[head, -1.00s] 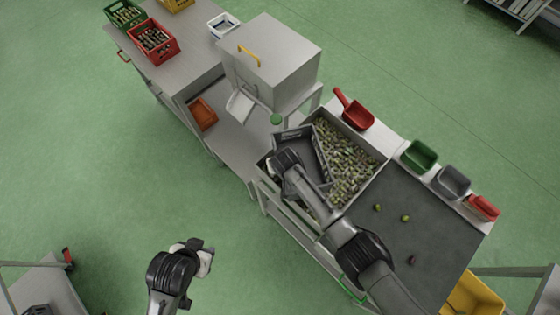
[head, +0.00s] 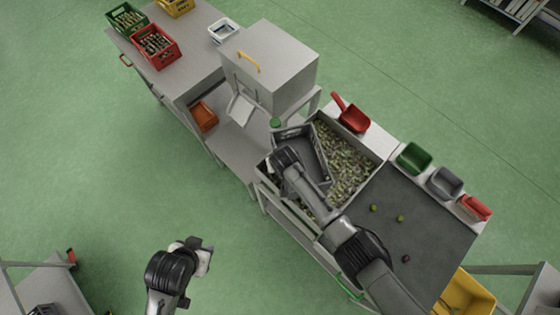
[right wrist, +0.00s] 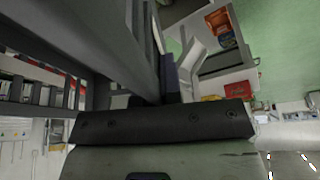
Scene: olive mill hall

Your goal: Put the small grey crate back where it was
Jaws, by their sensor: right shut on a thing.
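The small grey crate (head: 316,160) is in my right gripper (head: 283,158), which is shut on its wall. In the head view the crate is over the left part of the olive bin (head: 372,166); its inside looks empty, though my arm hides part of it. I cannot tell whether it touches the olives. In the right wrist view the crate's slatted grey wall (right wrist: 85,35) fills the upper left, close to the jaws. My left gripper (head: 203,256) is over the green floor, away from the tables; its jaws are too small to read.
A steel hopper (head: 275,65) with a chute stands behind the bin. Red crate (head: 156,47) and others stand on the far table. A dark belt (head: 410,240) holds a few loose olives.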

